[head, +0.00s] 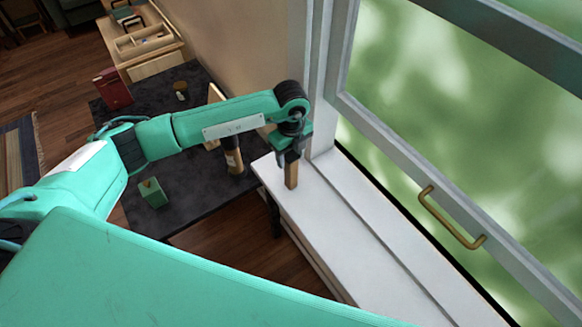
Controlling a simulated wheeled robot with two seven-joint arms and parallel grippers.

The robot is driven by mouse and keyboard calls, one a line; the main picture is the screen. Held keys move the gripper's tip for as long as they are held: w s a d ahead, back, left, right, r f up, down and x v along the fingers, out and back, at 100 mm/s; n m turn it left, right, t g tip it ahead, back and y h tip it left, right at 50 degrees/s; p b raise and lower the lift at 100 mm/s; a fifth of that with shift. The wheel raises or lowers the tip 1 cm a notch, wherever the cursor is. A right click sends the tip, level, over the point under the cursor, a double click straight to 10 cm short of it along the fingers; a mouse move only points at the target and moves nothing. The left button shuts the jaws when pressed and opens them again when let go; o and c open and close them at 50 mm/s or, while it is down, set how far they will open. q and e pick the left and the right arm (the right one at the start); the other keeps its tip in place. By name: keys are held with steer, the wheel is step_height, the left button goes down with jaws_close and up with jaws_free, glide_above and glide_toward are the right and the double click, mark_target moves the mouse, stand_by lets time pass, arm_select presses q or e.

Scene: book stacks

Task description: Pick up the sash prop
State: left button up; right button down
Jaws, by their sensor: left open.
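The sash prop, a short wooden stick (291,176), stands upright on the white window sill (330,225), near the window frame's left corner. My left gripper (290,158) points down over it, with its open fingers at the prop's upper part. The prop's top is hidden by the gripper, and I cannot tell whether the fingers touch it. My right gripper is not in view.
The window sash (430,165) with a brass handle (450,218) is to the right. A dark table (190,208) at left bears a green box (152,192), a red box (113,88) and a brown cylinder (234,160). The sill's front part is clear.

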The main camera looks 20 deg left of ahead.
mark_target(291, 167)
arm_select(q)
steer(key=shift+f, duration=0.25)
step_height(291, 167, down, 4)
steer(key=p, duration=0.3)
steer(key=shift+s, duration=0.1)
steer(key=shift+f, duration=0.65)
steer(key=c, duration=1.1)
steer(key=shift+r, duration=0.1)
